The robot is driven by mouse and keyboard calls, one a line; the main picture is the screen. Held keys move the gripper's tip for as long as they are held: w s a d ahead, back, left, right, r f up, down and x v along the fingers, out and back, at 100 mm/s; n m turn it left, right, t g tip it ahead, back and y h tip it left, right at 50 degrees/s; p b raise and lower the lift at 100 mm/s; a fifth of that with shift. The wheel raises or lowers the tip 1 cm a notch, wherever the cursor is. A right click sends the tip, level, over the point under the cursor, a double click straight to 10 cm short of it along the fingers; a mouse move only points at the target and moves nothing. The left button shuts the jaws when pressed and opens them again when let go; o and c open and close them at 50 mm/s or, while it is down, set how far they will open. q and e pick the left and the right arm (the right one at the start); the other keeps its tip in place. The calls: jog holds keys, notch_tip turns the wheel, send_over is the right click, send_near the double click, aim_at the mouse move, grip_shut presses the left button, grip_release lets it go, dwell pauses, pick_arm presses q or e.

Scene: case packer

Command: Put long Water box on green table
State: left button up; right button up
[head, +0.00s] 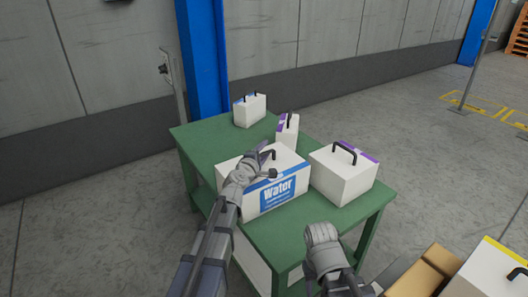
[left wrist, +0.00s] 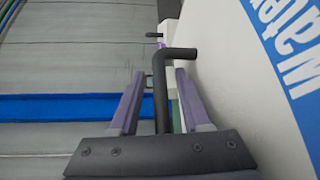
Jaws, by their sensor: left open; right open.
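The long Water box (head: 285,194), white with a blue label, stands on the green table (head: 196,148) near its front left. It also fills the right side of the left wrist view (left wrist: 245,85). My left gripper (head: 270,160) is at the box's top, by its black handle. In the left wrist view the open fingers of this gripper (left wrist: 158,100) stand on either side of the black handle (left wrist: 160,85). My right gripper (head: 322,238) is open and empty, in front of the table's near edge.
A white box with a purple stripe (head: 340,178) stands right of the Water box. A small purple-marked box (head: 286,136) and a blue-marked box (head: 249,112) stand farther back. A yellow-edged white box (head: 485,273) and cardboard (head: 418,280) lie at lower right.

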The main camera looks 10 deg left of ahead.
pick_arm(q)
jog(key=p+v, duration=0.1)
jog(key=v, duration=1.1)
dwell(2.0)
